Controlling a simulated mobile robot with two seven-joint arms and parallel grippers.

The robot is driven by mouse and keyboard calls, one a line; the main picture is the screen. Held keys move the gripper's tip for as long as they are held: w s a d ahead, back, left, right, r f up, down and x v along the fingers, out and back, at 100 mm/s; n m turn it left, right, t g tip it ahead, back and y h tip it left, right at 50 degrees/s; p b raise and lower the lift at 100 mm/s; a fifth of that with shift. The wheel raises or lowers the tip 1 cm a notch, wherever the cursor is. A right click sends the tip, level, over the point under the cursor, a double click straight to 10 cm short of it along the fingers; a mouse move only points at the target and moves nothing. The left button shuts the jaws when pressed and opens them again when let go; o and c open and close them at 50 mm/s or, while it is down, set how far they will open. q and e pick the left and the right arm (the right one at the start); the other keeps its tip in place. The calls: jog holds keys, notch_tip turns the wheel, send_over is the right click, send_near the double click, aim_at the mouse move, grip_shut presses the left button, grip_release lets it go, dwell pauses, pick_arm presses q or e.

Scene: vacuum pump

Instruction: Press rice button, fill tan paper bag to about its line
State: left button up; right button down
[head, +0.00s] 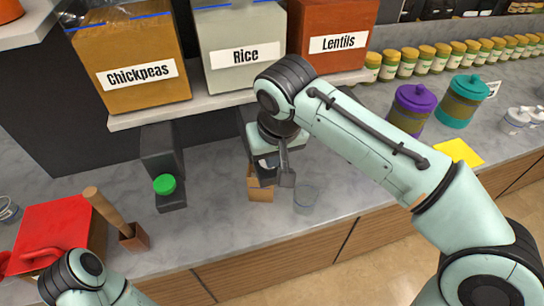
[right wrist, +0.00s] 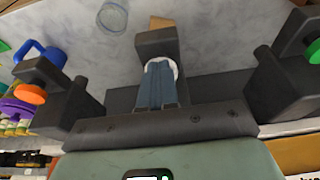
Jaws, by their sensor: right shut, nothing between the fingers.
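The rice dispenser (head: 242,50) stands on the shelf with a "Rice" label. My right gripper (head: 268,163) is below it, shut and empty. In the right wrist view its fingers (right wrist: 159,66) are together over a white round button (right wrist: 176,69) on a dark dispenser base (right wrist: 158,42). The fingers partly cover the button, and I cannot tell whether it is pressed down. The tan paper bag (head: 261,190) stands on the counter just below the gripper. Its line and contents cannot be made out. My left gripper is out of view; only part of that arm shows.
Chickpeas (head: 140,60) and Lentils (head: 335,38) dispensers flank the rice. A green button (head: 165,184) sits left, an orange one (right wrist: 30,94) on the other side. A clear glass (head: 306,198) stands right of the bag. Lidded jars (head: 412,108) stand farther right.

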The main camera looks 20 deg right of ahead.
jog(key=r, duration=0.1)
jog(key=r+p, duration=0.1)
jog(key=r, duration=0.1)
jog(key=shift+w+r, duration=0.15)
jog(key=shift+w, duration=0.15)
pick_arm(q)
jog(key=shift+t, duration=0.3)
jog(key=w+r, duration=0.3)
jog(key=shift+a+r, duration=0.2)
pick_arm(e)
jog(key=s+v, duration=0.1)
jog(key=v, duration=0.7)
jog(key=shift+r, duration=0.25)
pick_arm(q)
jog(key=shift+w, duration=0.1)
pick_arm(e)
jog(key=shift+s, duration=0.1)
